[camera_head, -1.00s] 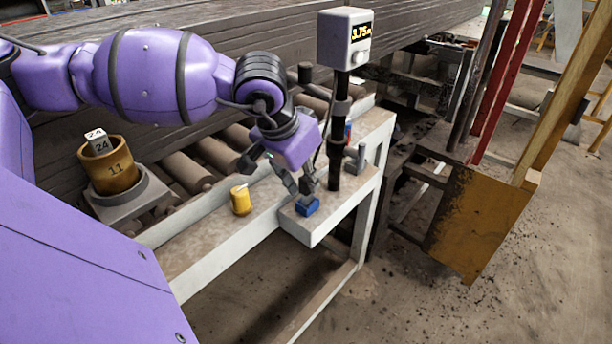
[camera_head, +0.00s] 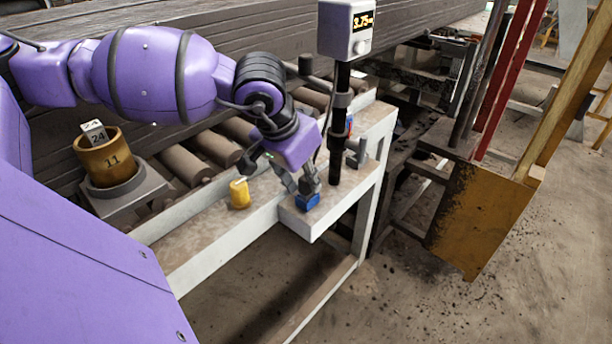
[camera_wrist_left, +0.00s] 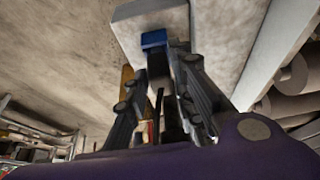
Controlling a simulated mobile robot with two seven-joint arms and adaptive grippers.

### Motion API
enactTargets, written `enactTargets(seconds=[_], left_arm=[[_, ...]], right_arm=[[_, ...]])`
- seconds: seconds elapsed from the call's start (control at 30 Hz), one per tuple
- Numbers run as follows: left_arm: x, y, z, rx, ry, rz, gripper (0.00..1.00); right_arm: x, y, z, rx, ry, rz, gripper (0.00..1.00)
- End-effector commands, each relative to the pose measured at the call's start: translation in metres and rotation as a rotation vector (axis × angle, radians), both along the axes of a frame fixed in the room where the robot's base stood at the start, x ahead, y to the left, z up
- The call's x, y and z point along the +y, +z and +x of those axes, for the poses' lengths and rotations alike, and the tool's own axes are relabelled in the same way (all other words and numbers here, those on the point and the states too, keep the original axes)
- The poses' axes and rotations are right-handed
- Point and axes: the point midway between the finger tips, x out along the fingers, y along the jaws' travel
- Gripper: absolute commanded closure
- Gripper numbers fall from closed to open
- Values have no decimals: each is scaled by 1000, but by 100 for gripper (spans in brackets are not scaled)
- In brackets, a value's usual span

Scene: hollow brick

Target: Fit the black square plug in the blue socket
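The blue socket (camera_head: 307,202) sits on the near end of the pale bench ledge. It also shows at the top of the left wrist view (camera_wrist_left: 154,40). My left gripper (camera_head: 304,187) points down right over the socket, its fingertips close above it. In the left wrist view, a dark block that looks like the black square plug (camera_wrist_left: 158,66) is between the fingertips, up against the socket's edge in the picture. Whether the plug is inside the socket or just above it, I cannot tell. My right gripper is in neither view.
A black post (camera_head: 340,135) carrying a display box (camera_head: 346,30) stands just behind and right of the socket. A yellow cylinder (camera_head: 239,194) stands on the bench to the left.

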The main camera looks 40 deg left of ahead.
Motion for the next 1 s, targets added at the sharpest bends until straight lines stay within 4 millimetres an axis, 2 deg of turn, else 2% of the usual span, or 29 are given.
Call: enactTargets(seconds=[0.03,0.1,0.47,0.57,1.0], left_arm=[[0,1,0,-1,0,0,66],[0,1,0,0,0,0,60],[1,5,-1,-1,1,2,60],[2,15,-6,0,1,4,60],[4,82,-33,-2,2,7,60]], right_arm=[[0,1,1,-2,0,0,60],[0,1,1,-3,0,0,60],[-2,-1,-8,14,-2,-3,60],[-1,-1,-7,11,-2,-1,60],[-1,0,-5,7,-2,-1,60]])
